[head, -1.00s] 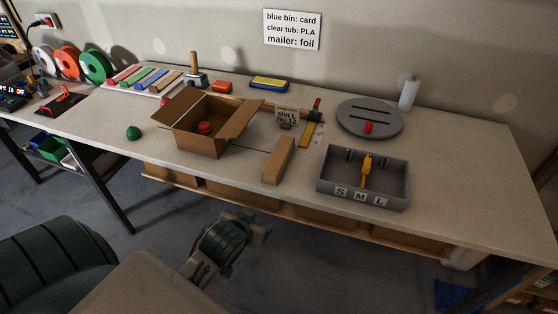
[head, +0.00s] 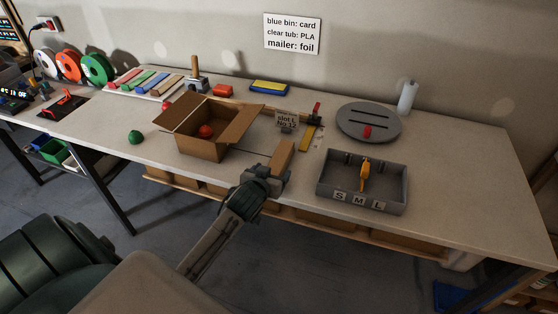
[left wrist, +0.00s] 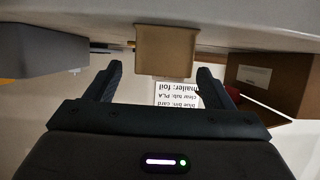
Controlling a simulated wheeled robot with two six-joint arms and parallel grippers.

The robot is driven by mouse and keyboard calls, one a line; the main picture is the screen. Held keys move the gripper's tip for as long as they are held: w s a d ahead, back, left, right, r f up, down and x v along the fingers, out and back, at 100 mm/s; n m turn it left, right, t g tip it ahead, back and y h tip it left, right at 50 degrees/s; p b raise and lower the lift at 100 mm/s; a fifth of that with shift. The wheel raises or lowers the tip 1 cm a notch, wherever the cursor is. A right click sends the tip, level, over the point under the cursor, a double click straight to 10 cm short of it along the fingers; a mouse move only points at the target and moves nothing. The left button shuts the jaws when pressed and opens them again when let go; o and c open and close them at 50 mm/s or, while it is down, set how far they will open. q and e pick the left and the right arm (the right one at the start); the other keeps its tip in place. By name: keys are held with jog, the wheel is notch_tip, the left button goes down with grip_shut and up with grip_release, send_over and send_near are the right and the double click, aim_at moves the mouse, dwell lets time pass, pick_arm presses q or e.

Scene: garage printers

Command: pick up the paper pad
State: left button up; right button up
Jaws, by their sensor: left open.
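The paper pad (head: 283,154) appears to be the long brown block lying on the bench, right of the open cardboard box. My left gripper (head: 268,178) is open at the pad's near end and hides that end in the head view. In the left wrist view, which is upside down, the pad's brown end face (left wrist: 165,50) lies ahead of the gap between the open fingers (left wrist: 160,74). No contact shows, and the jaws hold nothing. My right gripper is not in view.
The open cardboard box (head: 204,147) stands left of the pad, and a grey tray (head: 361,201) marked S M L stands right. Behind are a small card sign (head: 287,119), a yellow tool (head: 307,137) and a grey turntable (head: 370,120). The bench front edge runs below the gripper.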

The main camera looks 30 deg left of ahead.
aim_at(274, 169)
pick_arm(q)
jog(key=shift+x, duration=1.55)
jog(key=shift+s, duration=0.1)
jog(key=shift+c, duration=0.3)
jog(key=c, duration=1)
jog(key=shift+o, duration=0.2)
jog(key=shift+r, duration=0.2)
